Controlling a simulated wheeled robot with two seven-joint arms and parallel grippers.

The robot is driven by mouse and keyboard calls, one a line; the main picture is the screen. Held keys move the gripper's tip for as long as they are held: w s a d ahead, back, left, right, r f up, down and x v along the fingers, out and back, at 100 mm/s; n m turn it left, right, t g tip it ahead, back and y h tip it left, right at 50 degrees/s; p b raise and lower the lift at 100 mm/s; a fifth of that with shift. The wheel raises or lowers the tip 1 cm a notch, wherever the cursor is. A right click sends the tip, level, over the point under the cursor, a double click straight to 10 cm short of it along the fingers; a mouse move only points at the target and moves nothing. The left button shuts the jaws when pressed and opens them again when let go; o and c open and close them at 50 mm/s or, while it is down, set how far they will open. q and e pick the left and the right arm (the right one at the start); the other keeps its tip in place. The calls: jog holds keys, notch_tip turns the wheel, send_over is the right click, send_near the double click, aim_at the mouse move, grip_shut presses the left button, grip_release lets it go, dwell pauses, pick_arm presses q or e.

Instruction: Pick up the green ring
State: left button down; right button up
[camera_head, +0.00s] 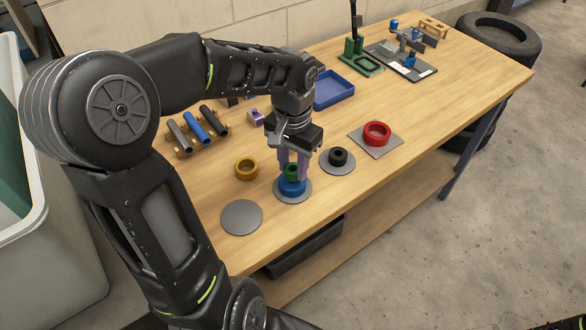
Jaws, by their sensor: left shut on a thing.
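The green ring (291,171) is small and sits between the fingers of my left gripper (293,170), partly hidden by them. My left gripper points down and is shut on the green ring. Directly below is a larger blue ring (292,187) on a round grey plate (280,197). I cannot tell whether the green ring touches the blue ring or hangs just above it.
A yellow ring (246,169) and a bare grey disc (241,218) lie to the left. A black ring (338,157) and a red ring (377,133) stand on plates to the right. A blue tray (333,91) and several tubes (197,129) are behind.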

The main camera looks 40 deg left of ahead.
pick_arm(q)
notch_tip(320, 180, up, 9)
dwell(0.3)
dwell(0.4)
